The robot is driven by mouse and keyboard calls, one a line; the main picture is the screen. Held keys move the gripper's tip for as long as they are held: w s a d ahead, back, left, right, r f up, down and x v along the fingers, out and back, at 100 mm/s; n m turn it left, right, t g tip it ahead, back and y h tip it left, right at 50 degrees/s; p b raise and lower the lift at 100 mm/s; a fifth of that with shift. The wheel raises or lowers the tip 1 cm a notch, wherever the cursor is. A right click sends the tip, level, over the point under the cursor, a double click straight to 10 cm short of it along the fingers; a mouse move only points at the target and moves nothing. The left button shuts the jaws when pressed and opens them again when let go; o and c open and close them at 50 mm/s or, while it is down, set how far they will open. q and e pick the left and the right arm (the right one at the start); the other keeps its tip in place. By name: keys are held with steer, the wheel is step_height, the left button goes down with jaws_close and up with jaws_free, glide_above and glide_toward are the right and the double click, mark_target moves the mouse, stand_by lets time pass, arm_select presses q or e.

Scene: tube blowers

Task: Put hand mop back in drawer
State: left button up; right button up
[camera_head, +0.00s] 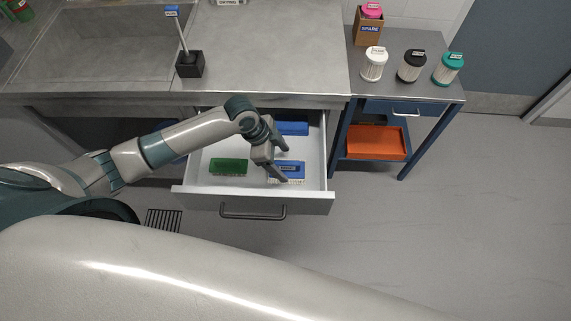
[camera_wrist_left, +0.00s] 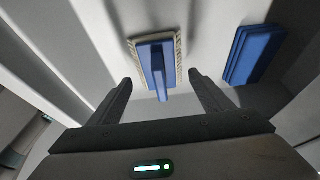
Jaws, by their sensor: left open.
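The hand mop (camera_head: 292,168), blue on top with a pale fringed pad, lies on the floor of the open drawer (camera_head: 208,197) near its front right. It also shows in the left wrist view (camera_wrist_left: 156,62), its blue handle pointing toward my gripper. My left gripper (camera_head: 281,164) is open over the drawer, beside the mop. In the left wrist view its fingertips (camera_wrist_left: 158,85) are spread on either side of the handle's near end, with nothing visibly clamped. My right gripper is not in view.
A green brush (camera_head: 228,166) lies left of the mop, and another blue item (camera_head: 292,128) lies behind it; a blue block (camera_wrist_left: 254,54) also shows in the wrist view. The drawer walls surround them. A side table (camera_head: 400,92) with lidded jars stands right.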

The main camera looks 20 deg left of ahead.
arm_select(q)
steer(key=b+v, duration=0.1)
steer(key=v, duration=0.7)
stand_by(0.4)
